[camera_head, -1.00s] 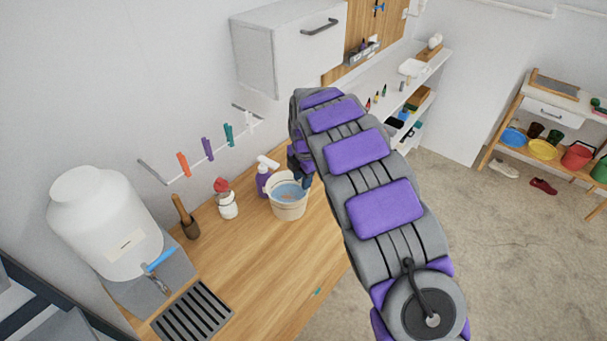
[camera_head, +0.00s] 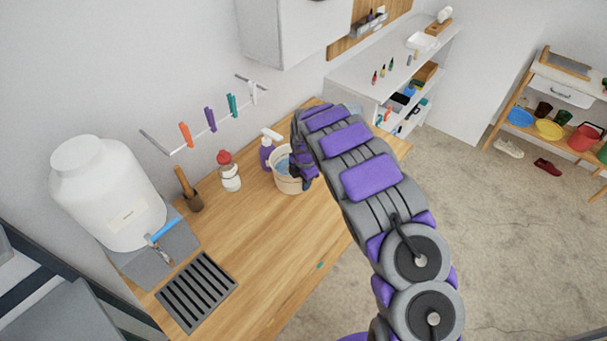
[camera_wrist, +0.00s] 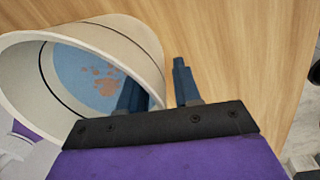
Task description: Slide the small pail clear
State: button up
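The small pail (camera_head: 284,184) is cream with blue contents and stands on the wooden counter, its right side hidden by my gripper in the head view. In the wrist view the pail (camera_wrist: 143,36) lies at the upper left, with blue and brown patches inside. My gripper (camera_wrist: 157,80) straddles the pail's wall: one dark blue finger is inside the pail, the other outside over the wood. The fingers are apart, with a visible gap between the wall and the outer finger. In the head view my gripper (camera_head: 304,168) is at the pail's right side.
A purple spray bottle (camera_head: 266,153) stands close behind the pail.

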jog(key=shift+f, duration=0.15)
jog(key=shift+c, duration=0.4)
grip_shut()
dwell(1.0)
